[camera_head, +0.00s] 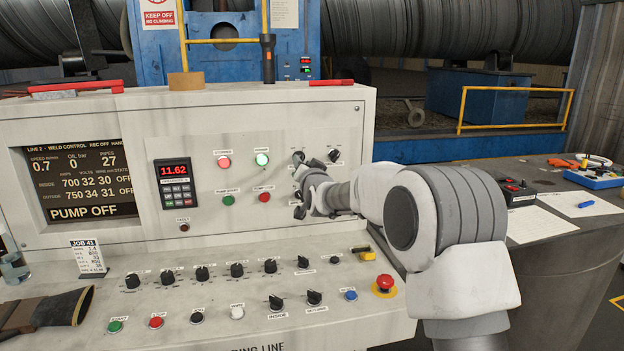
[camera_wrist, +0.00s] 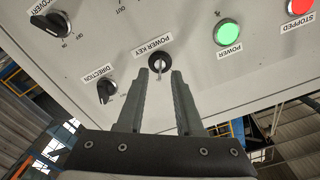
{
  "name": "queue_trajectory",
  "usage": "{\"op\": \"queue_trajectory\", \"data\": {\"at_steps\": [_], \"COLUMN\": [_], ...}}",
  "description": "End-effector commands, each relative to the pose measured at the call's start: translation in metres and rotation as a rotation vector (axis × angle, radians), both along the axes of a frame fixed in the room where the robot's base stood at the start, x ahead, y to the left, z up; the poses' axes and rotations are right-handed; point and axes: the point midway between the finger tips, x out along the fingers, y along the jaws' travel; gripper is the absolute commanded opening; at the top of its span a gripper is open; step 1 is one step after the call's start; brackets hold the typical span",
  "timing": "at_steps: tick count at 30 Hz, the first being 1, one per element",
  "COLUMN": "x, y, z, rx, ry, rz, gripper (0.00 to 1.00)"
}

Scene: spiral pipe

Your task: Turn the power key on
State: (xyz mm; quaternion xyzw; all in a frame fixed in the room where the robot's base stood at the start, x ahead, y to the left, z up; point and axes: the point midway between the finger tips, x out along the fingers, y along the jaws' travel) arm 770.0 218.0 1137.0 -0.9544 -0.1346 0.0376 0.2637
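The power key (camera_wrist: 159,63) shows in the wrist view as a small round metal lock with a narrow key pointing down the picture, under a "POWER KEY" label. My gripper (camera_wrist: 159,77) is open, its two fingers on either side of the key's line and the tips close to it. I cannot tell whether they touch the key. In the head view my gripper (camera_head: 301,188) is at the right part of the upright panel (camera_head: 240,120) and hides the key. The green power lamp (camera_wrist: 228,32) beside the key is lit.
The direction knob (camera_wrist: 106,90) and the recovery knob (camera_wrist: 52,22) sit close to the key. A red stopped lamp (camera_head: 224,163) is lit. The screen (camera_head: 85,185) reads "PUMP OFF". A red emergency button (camera_head: 384,283) and several knobs are on the lower desk.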

Motion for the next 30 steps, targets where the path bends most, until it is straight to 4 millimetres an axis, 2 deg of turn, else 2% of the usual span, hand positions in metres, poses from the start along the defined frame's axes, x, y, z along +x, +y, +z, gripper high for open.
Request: {"op": "queue_trajectory", "data": {"at_steps": [24, 30], "x": [-0.131, -0.151], "y": [-0.038, -0.044], "z": [0.001, 0.0], "rx": [0.001, -0.001], "ry": [-0.002, -0.001], "rz": [0.0, -0.001], "gripper": [0.35, 0.35]}}
